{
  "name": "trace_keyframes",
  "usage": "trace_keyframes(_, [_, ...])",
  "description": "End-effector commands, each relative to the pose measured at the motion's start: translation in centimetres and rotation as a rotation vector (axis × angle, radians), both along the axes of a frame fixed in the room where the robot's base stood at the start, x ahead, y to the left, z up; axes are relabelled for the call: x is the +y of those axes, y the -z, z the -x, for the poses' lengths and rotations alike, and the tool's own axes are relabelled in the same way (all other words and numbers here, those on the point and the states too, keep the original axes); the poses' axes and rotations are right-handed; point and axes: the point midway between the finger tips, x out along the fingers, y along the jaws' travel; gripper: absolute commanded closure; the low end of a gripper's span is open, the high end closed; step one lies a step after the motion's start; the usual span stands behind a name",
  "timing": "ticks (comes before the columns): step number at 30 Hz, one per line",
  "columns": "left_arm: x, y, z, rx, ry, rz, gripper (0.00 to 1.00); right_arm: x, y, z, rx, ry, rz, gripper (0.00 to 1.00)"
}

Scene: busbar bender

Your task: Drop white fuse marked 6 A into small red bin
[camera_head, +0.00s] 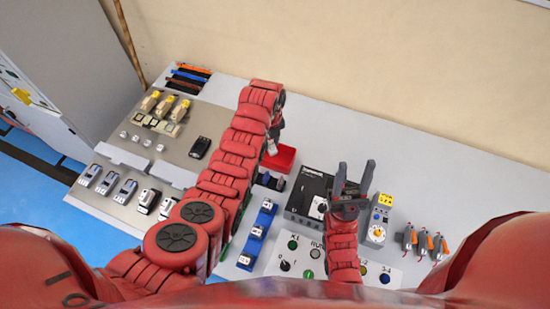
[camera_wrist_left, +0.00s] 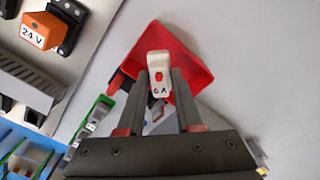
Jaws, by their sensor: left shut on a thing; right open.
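The white fuse (camera_wrist_left: 158,68) has a red spot and the marking 6 A. My left gripper (camera_wrist_left: 157,100) is shut on it. In the left wrist view the fuse overlaps the small red bin (camera_wrist_left: 192,52); I cannot tell its height over the bin. In the head view the red bin (camera_head: 283,157) stands just right of my left arm, and my left gripper (camera_head: 273,140) is at its back left edge, partly hidden by the arm. The fuse is too small to make out there. My right gripper (camera_head: 355,178) is open and empty above the panel on the right.
Blue blocks (camera_head: 257,232) with white parts stand in front of the bin. A black device (camera_head: 310,192) and a button panel (camera_head: 300,258) are to the right. Grey-and-orange pieces (camera_head: 425,243) stand at the far right. The table's back right is clear.

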Motion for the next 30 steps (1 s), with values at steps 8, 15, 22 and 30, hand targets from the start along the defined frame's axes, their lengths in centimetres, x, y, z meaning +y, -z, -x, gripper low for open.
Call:
trace_keyframes(8, [0.01,1.41,0.01,0.0,0.0,0.0,1.0,-0.01,0.53,0.0,0.0,0.0,0.0,0.5])
trace_keyframes(15, [-0.01,1.35,-0.01,-0.001,0.0,0.0,0.48,0.0,0.51,0.0,0.0,0.0,0.0,0.5])
trace_keyframes(22, [0.01,1.36,0.01,0.0,0.0,0.0,0.31,0.0,0.51,0.0,0.0,0.0,0.0,0.5])
trace_keyframes(30, [-0.01,1.01,-0.1,-0.002,0.0,0.0,0.31,0.0,0.79,0.0,0.0,0.0,0.0,0.5])
